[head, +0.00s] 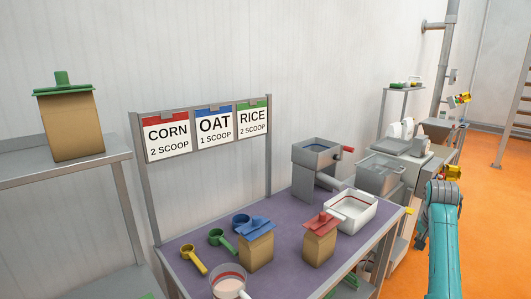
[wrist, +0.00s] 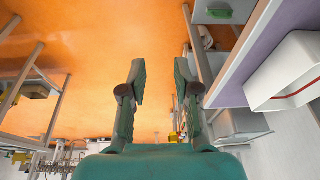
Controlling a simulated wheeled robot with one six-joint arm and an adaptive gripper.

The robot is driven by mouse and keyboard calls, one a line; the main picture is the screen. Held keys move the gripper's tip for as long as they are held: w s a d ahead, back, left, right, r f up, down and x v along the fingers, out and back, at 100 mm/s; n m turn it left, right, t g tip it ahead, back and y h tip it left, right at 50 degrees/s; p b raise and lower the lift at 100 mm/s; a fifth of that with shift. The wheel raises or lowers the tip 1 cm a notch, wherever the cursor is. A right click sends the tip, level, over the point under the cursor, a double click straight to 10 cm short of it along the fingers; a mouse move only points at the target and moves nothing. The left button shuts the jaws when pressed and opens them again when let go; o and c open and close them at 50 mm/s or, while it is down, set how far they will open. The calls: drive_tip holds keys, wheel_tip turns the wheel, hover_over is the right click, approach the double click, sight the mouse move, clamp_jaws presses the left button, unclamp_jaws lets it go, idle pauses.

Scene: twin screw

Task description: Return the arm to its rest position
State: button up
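My gripper (wrist: 160,82) shows in the wrist view with its two fingers spread apart and nothing between them. Behind the gap is only orange floor. In the head view my teal arm (head: 442,245) stands at the right, beside the table's right end and over the floor; the gripper itself cannot be made out there. The arm is clear of the purple-topped table (head: 290,270). A white tray (head: 351,211) sits on that table near its right end, and it also shows at the right edge of the wrist view (wrist: 290,78).
The table carries a red-lidded box (head: 319,240), a blue-lidded box (head: 256,246), several scoops (head: 193,259), a clear bowl (head: 229,281) and a grey hopper machine (head: 317,168). A green-lidded box (head: 71,122) stands on the left shelf. Orange floor (head: 490,220) is open at the right.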

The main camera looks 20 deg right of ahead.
drive_tip(key=a+f+n+t+h, duration=0.1)
drive_tip(key=a+f+n, duration=0.1)
drive_tip(key=a+f, duration=0.65)
drive_tip(key=a+f+n+t, duration=0.15)
drive_tip(key=a+f, duration=0.45)
drive_tip(key=f, duration=0.6)
drive_tip(key=s+a+f+n+t, duration=0.2)
drive_tip(key=s+a+f, duration=0.35)
drive_tip(key=a, duration=0.25)
drive_tip(key=s+a+f+n+t, duration=0.1)
drive_tip(key=s+a+f+t, duration=0.1)
drive_tip(key=s+a+f, duration=0.5)
drive_tip(key=s+a+r+n+t+y, duration=0.1)
drive_tip(key=s+a+r+n+t, duration=0.35)
drive_tip(key=s+a, duration=1)
drive_tip(key=s+a+r+n+t+y, duration=0.1)
drive_tip(key=s+a+r, duration=0.1)
drive_tip(key=s+r, duration=0.6)
drive_tip(key=s+a+r+n+t+y, duration=0.1)
drive_tip(key=s+a+r, duration=0.2)
drive_tip(key=s+r, duration=0.6)
wheel_tip(320, 180, up, 3)
drive_tip(key=shift+a+f+y, duration=0.1)
drive_tip(key=shift+a+y, duration=0.25)
drive_tip(key=shift+y, duration=0.05)
